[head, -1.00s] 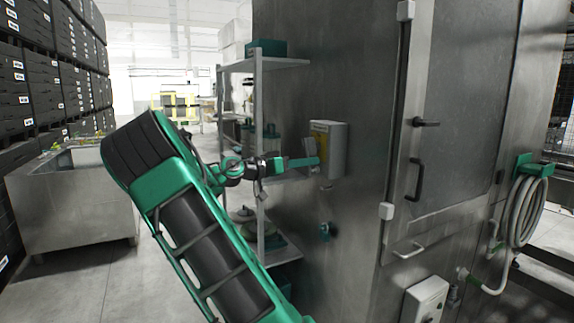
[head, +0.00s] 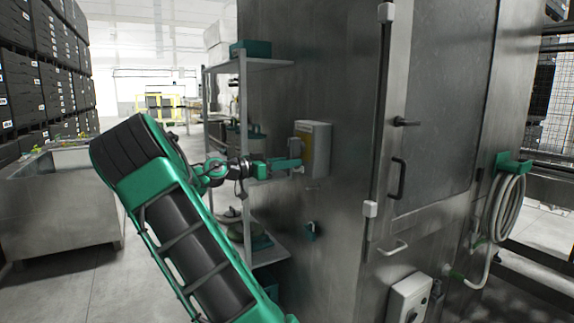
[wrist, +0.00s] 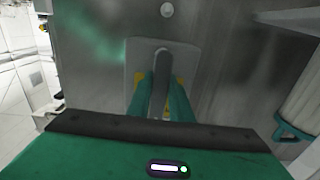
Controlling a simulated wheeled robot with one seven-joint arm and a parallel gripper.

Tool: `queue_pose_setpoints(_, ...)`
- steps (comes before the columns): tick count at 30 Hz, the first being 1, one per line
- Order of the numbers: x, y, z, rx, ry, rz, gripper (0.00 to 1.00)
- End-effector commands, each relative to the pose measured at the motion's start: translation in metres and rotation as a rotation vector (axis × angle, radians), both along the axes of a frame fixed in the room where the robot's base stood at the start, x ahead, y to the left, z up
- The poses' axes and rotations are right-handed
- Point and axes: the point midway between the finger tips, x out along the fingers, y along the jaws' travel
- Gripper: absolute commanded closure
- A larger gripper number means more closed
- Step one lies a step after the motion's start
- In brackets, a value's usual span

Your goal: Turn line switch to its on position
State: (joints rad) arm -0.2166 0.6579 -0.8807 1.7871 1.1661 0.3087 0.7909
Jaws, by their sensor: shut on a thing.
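The line switch is a light grey box (head: 318,140) with a yellow plate (head: 307,141) on its front, on the side wall of the steel cabinet. My gripper (head: 297,164) reaches it from the left, at the lower part of the plate. In the wrist view, the two green fingers of my gripper (wrist: 159,82) are closed on a grey lever handle (wrist: 160,62), one finger on each side. Yellow shows beside the fingers. The handle's lower part is hidden between the fingers, and its exact angle on the plate is hard to tell in the head view.
The steel cabinet (head: 352,90) has a door with a black handle (head: 399,178) to the right. A shelf rack (head: 243,110) stands behind my arm. A coiled hose (head: 503,215) hangs at the right.

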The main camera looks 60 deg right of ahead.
Motion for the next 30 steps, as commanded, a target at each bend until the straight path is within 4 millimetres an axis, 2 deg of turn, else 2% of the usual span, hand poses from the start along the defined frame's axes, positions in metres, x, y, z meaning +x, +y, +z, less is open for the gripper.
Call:
queue_pose_setpoints(1,-0.002,0.000,-0.007,0.015,0.003,-0.005,1.00)
queue_pose_setpoints(3,-0.002,0.000,-0.007,0.015,0.003,-0.005,1.00)
queue_pose_setpoints(4,-0.002,0.000,-0.007,0.015,0.003,-0.005,0.79)
queue_pose_setpoints(6,-0.002,0.000,-0.006,0.013,0.002,-0.005,0.62)
queue_pose_setpoints(15,-0.001,0.001,-0.002,0.007,0.001,-0.004,0.62)
queue_pose_setpoints(19,0.003,0.008,-0.002,0.006,0.001,-0.002,0.62)
queue_pose_setpoints(30,0.031,0.067,-0.003,0.006,0.001,0.000,0.62)
